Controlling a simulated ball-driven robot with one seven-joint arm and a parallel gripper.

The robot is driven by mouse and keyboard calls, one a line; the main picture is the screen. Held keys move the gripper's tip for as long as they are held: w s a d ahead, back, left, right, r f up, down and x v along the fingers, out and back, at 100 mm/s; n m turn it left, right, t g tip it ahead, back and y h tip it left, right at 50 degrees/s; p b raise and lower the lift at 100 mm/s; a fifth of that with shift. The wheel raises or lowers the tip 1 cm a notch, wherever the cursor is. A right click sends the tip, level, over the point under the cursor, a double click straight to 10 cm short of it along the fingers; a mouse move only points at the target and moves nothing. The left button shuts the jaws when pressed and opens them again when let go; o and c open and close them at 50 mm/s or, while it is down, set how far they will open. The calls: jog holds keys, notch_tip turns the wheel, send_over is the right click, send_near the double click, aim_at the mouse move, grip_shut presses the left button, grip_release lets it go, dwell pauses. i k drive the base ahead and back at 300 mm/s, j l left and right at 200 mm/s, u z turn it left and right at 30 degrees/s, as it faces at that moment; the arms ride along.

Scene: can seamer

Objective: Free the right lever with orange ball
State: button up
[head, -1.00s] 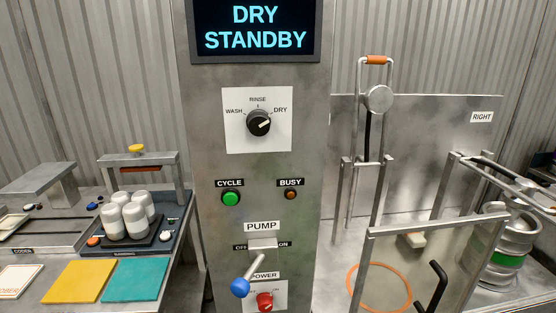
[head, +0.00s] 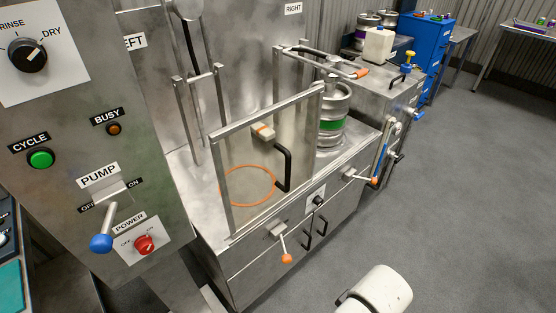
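Two levers with orange balls show on the front of the steel washer cabinet in the head view. The nearer lever (head: 283,247) hangs down from a small block, left of a black knob, with its orange ball at the bottom. The farther lever (head: 362,178) is to the right of it and sticks out to the right, its orange ball at the tip. I cannot tell what holds either one. My gripper is not in view. A white rounded part, which seems to be my arm, shows at the bottom edge, apart from both levers.
A framed clear door (head: 273,113) with a black handle stands above the cabinet (head: 240,262). A green-banded keg (head: 332,127) stands behind it. The control panel (head: 62,140) with a blue-ball pump lever (head: 104,230) fills the left. The grey floor (head: 450,210) at right is clear.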

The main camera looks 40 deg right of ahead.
aim_at(374, 180)
jog(key=z, duration=1.35)
jog(key=i+l+u, duration=0.1)
jog(key=i+l, duration=0.15)
jog(key=i, duration=0.15)
jog(key=i+l+u, duration=0.1)
jog(key=i+l, duration=0.2)
jog(key=i, duration=0.1)
